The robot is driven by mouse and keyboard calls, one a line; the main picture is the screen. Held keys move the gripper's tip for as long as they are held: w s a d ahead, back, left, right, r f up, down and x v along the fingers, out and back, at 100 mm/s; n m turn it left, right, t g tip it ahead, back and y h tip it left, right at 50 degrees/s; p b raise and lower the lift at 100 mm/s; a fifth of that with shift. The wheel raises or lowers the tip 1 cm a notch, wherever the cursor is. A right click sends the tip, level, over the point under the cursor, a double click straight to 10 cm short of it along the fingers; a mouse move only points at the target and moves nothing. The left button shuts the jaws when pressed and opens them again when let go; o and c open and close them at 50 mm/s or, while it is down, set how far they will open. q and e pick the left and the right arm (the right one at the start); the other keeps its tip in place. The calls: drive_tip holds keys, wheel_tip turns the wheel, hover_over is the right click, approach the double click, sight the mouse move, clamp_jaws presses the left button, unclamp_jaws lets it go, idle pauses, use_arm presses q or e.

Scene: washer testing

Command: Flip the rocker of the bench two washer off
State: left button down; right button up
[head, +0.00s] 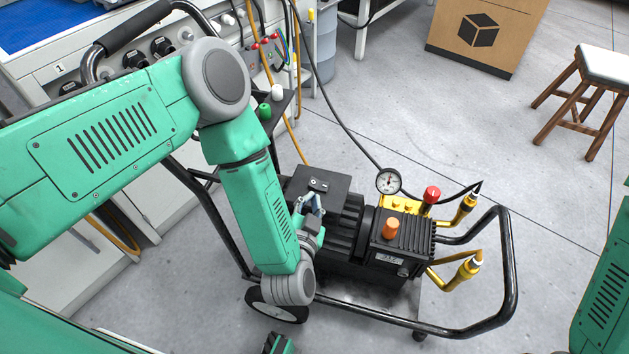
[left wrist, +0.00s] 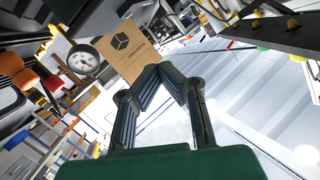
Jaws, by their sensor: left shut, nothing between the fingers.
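A washer on a black-framed cart (head: 470,327) stands on the floor in the middle of the head view. It has a black finned motor and pump (head: 403,243). On its black switch box (head: 325,187) is a small rocker (head: 319,184); which way it is tilted is too small to tell. My left gripper (head: 312,203) is at the near edge of the switch box, shut and empty. Whether it touches the box cannot be told. In the left wrist view its fingertips (left wrist: 163,70) meet.
A gauge (head: 388,181), a red knob (head: 432,194), an orange cap (head: 391,228) and brass fittings (head: 466,208) rise from the pump. A bench panel marked 1 (head: 58,69) is at left. A carton (head: 486,32) and stool (head: 588,90) stand behind. Floor right of the cart is clear.

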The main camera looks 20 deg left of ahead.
use_arm(q)
drive_tip(key=b, duration=0.4)
hover_over(311, 186)
drive_tip(key=d, duration=0.2)
wheel_tip(311, 186, down, 2)
drive_tip(key=shift+w+f, duration=0.15)
drive_tip(key=shift+f, duration=0.05)
drive_tip(key=shift+a+f+b, duration=0.2)
drive_tip(key=shift+a+f, duration=0.1)
drive_tip(key=shift+f, duration=0.3)
drive_tip(key=shift+a+f+b, duration=0.15)
drive_tip(key=shift+a+f, duration=0.15)
drive_tip(key=shift+f, duration=0.3)
drive_tip(key=shift+a+f, duration=0.3)
drive_tip(key=shift+f, duration=0.2)
